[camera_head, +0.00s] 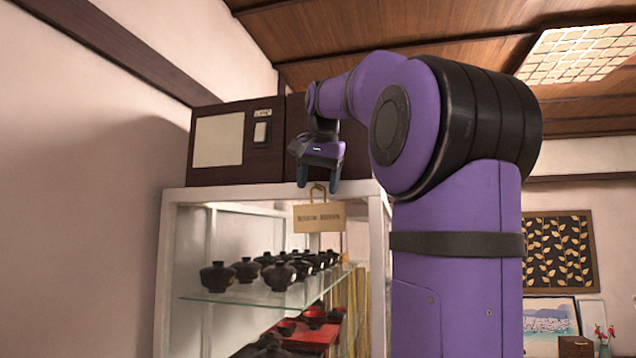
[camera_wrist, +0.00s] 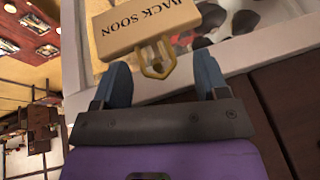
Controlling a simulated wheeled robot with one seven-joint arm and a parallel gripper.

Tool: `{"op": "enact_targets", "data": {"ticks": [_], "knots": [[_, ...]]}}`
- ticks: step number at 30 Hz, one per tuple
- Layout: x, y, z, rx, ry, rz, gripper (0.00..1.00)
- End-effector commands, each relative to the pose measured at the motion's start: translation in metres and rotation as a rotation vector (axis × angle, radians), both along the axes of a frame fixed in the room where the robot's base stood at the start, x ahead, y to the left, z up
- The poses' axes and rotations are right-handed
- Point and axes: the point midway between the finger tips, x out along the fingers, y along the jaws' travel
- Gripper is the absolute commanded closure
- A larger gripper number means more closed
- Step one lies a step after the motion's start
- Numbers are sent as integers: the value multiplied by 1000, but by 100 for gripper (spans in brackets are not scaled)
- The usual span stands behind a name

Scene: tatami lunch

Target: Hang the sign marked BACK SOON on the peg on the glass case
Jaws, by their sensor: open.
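The tan BACK SOON sign (camera_head: 319,218) hangs upright at the top front of the glass case (camera_head: 240,193), below my gripper. Its lettering reads clearly on the sign board in the wrist view (camera_wrist: 137,27). Its brass-coloured loop (camera_wrist: 157,62) shows above the board, between my fingers. My gripper (camera_head: 320,185) is open, pointing down, with one blue finger on each side of the loop (camera_wrist: 162,64). I see gaps between the fingers and the loop. The peg itself is not clearly visible, so I cannot make out its contact with the loop.
Dark lidded bowls (camera_head: 278,274) stand on the case's glass shelf, with red ware (camera_head: 313,318) below. A dark brown cabinet (camera_head: 238,145) sits on top of the case, close behind my gripper. A plain wall (camera_head: 80,200) is at the left.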

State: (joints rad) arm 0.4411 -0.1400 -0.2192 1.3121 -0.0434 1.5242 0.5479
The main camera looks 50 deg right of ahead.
Motion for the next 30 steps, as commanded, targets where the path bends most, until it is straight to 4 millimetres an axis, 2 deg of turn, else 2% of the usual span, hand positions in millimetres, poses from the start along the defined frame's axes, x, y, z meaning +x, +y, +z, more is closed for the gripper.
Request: {"op": "enact_targets", "data": {"ticks": [5,12,18,24,30], "knots": [[-5,4,15,-2,-2,0,33],[-19,17,56,-2,-2,0,33],[-29,24,83,-2,-2,0,33],[-34,29,95,-1,0,0,33],[-35,29,97,0,0,0,33]]}}
